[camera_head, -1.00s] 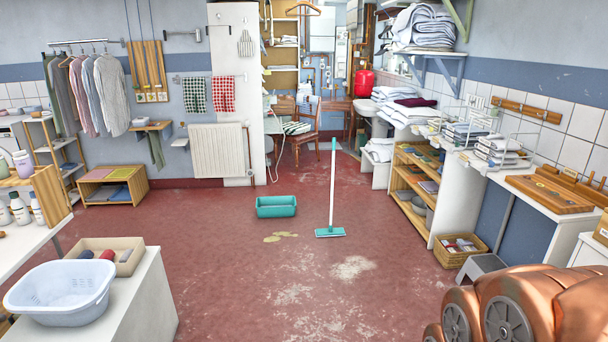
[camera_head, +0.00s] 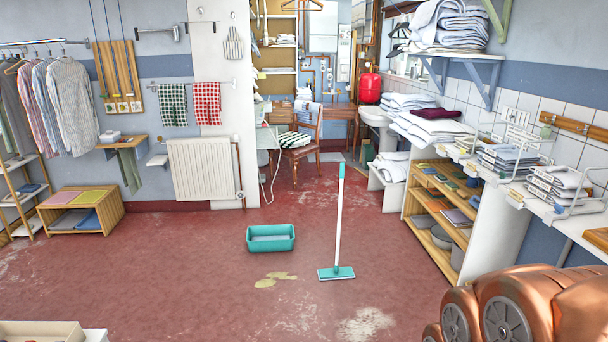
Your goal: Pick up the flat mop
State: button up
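The flat mop (camera_head: 339,225) stands upright on the red floor near the middle of the view. It has a white pole with a teal grip at the top and a flat teal head resting on the floor. A teal bucket (camera_head: 271,239) stands on the floor to its left, apart from it. My gripper is not in view. Only copper-coloured parts with round grey discs, which are my own arm, show at the lower right.
A yellowish puddle (camera_head: 275,279) lies on the floor left of the mop head. An open wooden shelf unit (camera_head: 442,211) stands to the right. A chair (camera_head: 301,146) is behind the mop. The floor in front is clear, with a box (camera_head: 40,335) at the lower left edge.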

aim_at(337, 272)
jog(key=u, duration=0.15)
jog(key=i, duration=3.3)
jog(key=u, duration=0.15)
